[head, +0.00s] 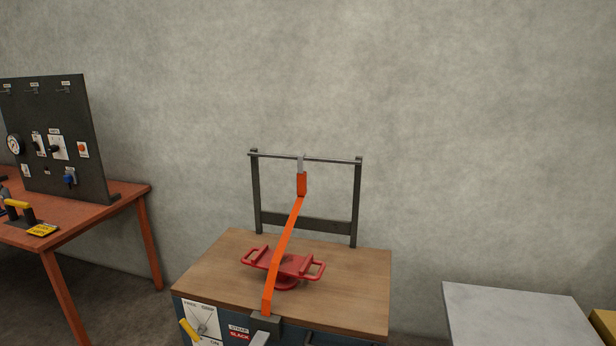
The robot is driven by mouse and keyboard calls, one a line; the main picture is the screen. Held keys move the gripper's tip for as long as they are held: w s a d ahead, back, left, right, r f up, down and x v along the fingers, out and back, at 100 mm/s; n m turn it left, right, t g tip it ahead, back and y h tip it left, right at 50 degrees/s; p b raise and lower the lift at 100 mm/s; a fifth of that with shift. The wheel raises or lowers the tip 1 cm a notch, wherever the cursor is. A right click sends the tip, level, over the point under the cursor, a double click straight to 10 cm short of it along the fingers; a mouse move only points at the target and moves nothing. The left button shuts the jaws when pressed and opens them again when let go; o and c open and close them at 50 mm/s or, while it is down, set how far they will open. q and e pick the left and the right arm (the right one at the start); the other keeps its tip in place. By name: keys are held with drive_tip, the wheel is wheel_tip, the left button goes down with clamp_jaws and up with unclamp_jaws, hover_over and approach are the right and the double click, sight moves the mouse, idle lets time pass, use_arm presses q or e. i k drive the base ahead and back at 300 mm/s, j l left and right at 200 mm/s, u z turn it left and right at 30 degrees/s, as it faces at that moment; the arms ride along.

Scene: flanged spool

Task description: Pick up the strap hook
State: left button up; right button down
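The strap hook (301,164) is a small grey piece at the top end of an orange strap (283,243). It hangs at the horizontal bar (333,160) of a dark metal frame at the back of a wooden-topped bench. The strap's orange upper end piece (301,184) sits just below the hook. The strap runs down in front of a red two-handled spool (290,264) to a dark block (266,322) at the bench's front edge. Neither of my grippers is in view.
The wooden bench top (353,290) is clear around the spool. A yellow-handled lever (189,330) is at its front left. An orange table (105,208) with a dark control panel (60,130) stands at left, and a grey table (515,315) at right.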

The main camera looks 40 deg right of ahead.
sight(302, 175)
drive_tip(key=z, duration=1.15)
drive_tip(key=i+z, duration=0.15)
drive_tip(key=i, duration=0.65)
